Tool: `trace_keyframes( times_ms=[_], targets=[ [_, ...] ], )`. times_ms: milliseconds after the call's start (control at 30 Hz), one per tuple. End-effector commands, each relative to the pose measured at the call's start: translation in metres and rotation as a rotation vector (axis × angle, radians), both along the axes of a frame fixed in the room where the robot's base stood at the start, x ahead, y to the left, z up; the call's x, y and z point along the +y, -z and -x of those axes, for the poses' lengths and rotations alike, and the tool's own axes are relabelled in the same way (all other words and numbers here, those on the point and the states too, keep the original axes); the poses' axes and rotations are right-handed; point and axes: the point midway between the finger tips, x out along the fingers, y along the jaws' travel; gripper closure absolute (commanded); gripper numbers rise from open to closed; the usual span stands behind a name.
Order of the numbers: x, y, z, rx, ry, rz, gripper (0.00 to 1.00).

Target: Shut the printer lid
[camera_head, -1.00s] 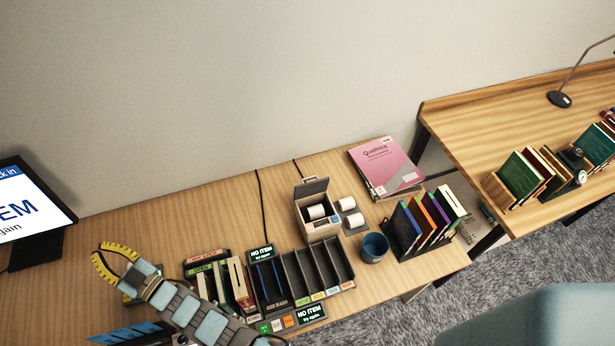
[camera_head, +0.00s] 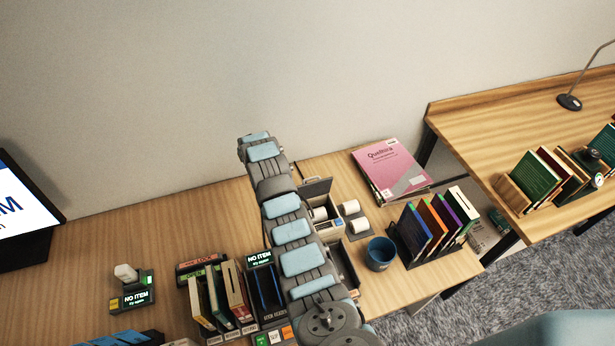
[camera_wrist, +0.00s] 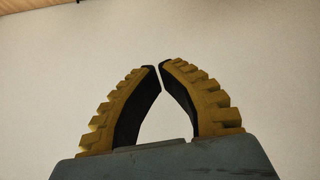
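The label printer (camera_head: 330,229) is a small pale box on the desk, just right of my arm. Its grey lid (camera_head: 316,187) stands raised at the back, and a white paper roll (camera_head: 320,214) shows inside. My arm covers part of its left side. My gripper (camera_wrist: 161,66) shows in the wrist view with its yellow fingers curved together, tips almost meeting, nothing between them. In the head view the fingers are hidden; the arm's upper end is above and left of the printer.
Two spare rolls (camera_head: 354,216) lie right of the printer, with a blue cup (camera_head: 380,253) in front of them. A book rack (camera_head: 436,249) and a pink book (camera_head: 390,167) are further right. My arm crosses the slotted sorter (camera_head: 347,262). The desk's back left is clear.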

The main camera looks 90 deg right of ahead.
Motion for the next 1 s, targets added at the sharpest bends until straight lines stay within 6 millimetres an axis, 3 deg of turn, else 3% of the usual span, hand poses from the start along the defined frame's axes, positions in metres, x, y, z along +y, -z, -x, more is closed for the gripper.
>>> trace_keyframes(
  times_ms=[33, 200, 300, 400, 667, 1000],
  targets=[
    [-0.01, 0.002, 0.03, 0.022, 0.037, -0.052, 1.0],
    [-0.016, 0.002, 0.114, 0.088, 0.131, -0.247, 1.0],
    [-0.011, -0.002, 0.15, 0.109, 0.169, -0.337, 1.0],
    [-0.007, -0.006, 0.173, 0.12, 0.191, -0.397, 1.0],
    [-0.003, -0.005, 0.186, 0.128, 0.204, -0.441, 1.0],
    [-0.01, 0.024, 0.183, 0.128, 0.204, -0.44, 1.0]
  ],
)
